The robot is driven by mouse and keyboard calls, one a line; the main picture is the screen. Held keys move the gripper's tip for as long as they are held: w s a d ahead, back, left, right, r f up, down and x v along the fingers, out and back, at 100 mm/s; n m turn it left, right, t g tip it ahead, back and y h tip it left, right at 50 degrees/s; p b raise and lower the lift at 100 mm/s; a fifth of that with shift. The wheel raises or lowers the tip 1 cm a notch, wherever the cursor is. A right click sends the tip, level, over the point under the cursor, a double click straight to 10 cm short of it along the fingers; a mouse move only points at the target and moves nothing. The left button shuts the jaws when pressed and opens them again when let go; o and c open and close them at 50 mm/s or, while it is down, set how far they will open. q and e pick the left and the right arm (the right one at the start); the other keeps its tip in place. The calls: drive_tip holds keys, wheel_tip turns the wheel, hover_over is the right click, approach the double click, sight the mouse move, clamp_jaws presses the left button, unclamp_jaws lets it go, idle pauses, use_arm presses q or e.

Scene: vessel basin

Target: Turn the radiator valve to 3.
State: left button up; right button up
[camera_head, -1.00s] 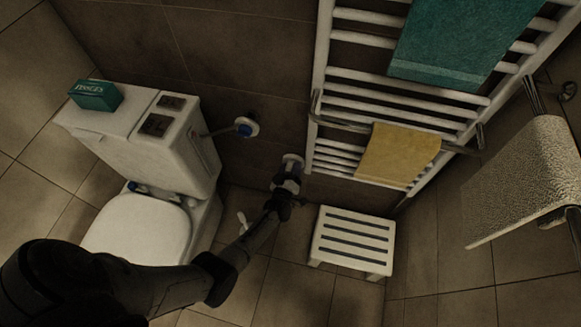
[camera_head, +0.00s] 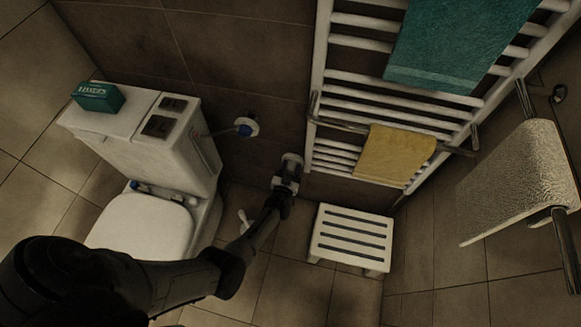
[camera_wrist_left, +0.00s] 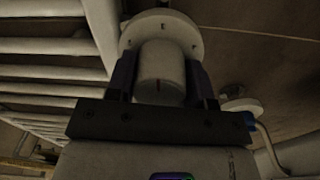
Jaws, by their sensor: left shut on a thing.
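The numbers are too small to read. My left gripper (camera_wrist_left: 160,82) is shut on the knob, with one dark finger on each side of it. In the head view my left gripper (camera_head: 285,185) is at the valve, by the lower left corner of the towel radiator (camera_head: 318,100), and hides most of the knob. My right gripper is not in view.
A toilet (camera_head: 150,225) with a tissue box (camera_head: 97,97) on its cistern stands to the left. A blue-handled wall valve (camera_head: 245,128) is between toilet and radiator. A white slatted stool (camera_head: 350,238) stands right of my gripper. Towels hang on the radiator and at right.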

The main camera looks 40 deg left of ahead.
use_arm(q)
drive_tip(key=shift+r+m, duration=0.1)
drive_tip(key=shift+m, duration=0.3)
drive_tip(key=o, duration=0.9)
drive_tip(key=shift+s, duration=0.15)
drive_tip(key=shift+s+d+p, duration=0.15)
drive_tip(key=shift+s+p, duration=0.1)
drive_tip(key=shift+p, duration=0.05)
drive_tip(key=p+v, duration=0.3)
drive_tip(key=v, duration=1)
